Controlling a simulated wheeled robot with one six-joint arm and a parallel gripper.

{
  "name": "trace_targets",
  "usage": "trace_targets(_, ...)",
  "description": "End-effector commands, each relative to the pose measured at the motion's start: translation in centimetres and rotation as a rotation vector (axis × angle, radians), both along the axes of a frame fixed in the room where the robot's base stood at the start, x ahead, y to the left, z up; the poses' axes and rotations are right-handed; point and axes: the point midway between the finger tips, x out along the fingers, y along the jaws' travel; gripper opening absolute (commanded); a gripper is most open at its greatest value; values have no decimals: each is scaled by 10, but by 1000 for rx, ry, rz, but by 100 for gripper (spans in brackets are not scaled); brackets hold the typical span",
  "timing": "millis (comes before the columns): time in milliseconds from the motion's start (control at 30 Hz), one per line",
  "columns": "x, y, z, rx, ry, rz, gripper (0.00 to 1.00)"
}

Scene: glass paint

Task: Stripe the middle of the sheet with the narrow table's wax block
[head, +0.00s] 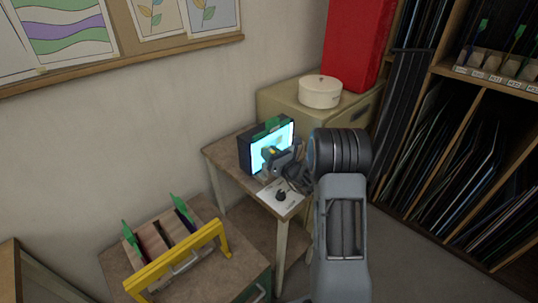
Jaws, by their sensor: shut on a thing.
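A small narrow table (228,151) stands against the wall. On it is a dark upright box with a brightly lit, pale blue sheet (287,134) on its front and green pieces along its top. My gripper (272,157) is in front of the lit sheet, pointing towards its middle. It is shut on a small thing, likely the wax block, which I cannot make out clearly. A small yellow patch shows at the gripper's tip. The gripper hides the middle and lower right of the sheet, and I cannot tell whether the held thing touches it.
A white plate with a black knob (280,196) lies at the table's front. A yellow-handled wooden carrier (178,258) stands on the cabinet at lower left. A round cream tin (320,91) and a red box (357,40) are behind. Sheet racks (470,150) fill the right.

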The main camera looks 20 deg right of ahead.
Motion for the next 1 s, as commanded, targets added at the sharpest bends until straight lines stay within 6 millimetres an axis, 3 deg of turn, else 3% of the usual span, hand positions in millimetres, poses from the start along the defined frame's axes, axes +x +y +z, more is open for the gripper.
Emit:
trace_targets(200, 7, -19, -1, 0, -1, -2, 2)
trace_targets(1000, 29, -62, -1, 0, -1, -1, 2)
